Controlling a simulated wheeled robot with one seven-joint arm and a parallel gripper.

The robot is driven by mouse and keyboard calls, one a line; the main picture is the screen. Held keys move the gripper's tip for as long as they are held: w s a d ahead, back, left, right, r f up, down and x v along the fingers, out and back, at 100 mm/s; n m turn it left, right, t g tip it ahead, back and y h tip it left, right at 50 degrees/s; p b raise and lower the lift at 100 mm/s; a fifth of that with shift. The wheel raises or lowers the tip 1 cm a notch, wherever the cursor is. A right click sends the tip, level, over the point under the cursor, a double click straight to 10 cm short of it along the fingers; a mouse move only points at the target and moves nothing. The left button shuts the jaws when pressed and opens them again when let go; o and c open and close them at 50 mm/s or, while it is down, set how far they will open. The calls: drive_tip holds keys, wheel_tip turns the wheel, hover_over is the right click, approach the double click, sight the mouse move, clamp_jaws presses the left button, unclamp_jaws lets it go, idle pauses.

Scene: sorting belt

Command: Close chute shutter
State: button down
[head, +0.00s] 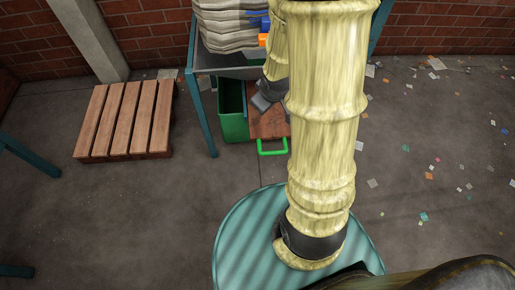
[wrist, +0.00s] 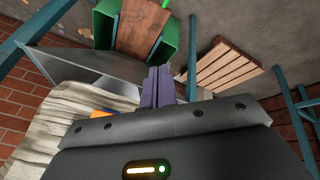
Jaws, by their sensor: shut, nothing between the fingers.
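The shutter is a rust-brown panel (head: 268,123) beside the dark opening of a green chute box (head: 235,128). A bright green handle (head: 272,152) is at its near end. In the wrist view the panel (wrist: 138,27) lies between green walls (wrist: 106,22), with part of the handle (wrist: 165,4) at the top edge. My gripper (head: 261,102) is over the far part of the panel, away from the handle. Its fingers (wrist: 158,72) are together and empty in the wrist view. I cannot tell whether the fingertips touch the panel. My arm hides the panel's right side.
A grey metal tray (head: 240,72) with stacked pale sacks (head: 228,25) and blue and orange items (head: 262,38) stands behind, on teal legs (head: 199,115). A wooden pallet (head: 125,120) is at left. The floor before the handle is clear; paper scraps lie at right.

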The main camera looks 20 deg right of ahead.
drive_tip(key=w+d+f+n+t+b, duration=0.1)
drive_tip(key=w+f+n+b, duration=0.1)
drive_tip(key=f+b, duration=0.5)
drive_tip(key=w+d+f+n+b, duration=0.1)
drive_tip(key=d+f+n+b, duration=0.15)
drive_tip(key=f, duration=0.85)
drive_tip(key=n+y+b, duration=0.4)
drive_tip(key=b, duration=0.8)
approach(258, 143)
drive_tip(key=s+a+r, duration=0.2)
drive_tip(key=s, duration=0.2)
drive_tip(key=shift+s+d+r+t, duration=0.15)
drive_tip(key=shift+s+t, duration=0.15)
drive_tip(key=shift+t, duration=0.1)
drive_tip(key=b+x, duration=0.4)
drive_tip(key=x, duration=0.6)
drive_tip(key=shift+d+f, duration=0.15)
drive_tip(key=shift+f, duration=0.1)
drive_tip(key=w, duration=0.2)
drive_tip(key=shift+w+d+r, duration=0.15)
drive_tip(key=shift+w+d, duration=0.15)
drive_tip(key=shift+d, duration=0.1)
drive_tip(key=shift+w+d+r+b, duration=0.15)
drive_tip(key=shift+w+b, duration=0.15)
drive_tip(key=shift+w, duration=0.4)
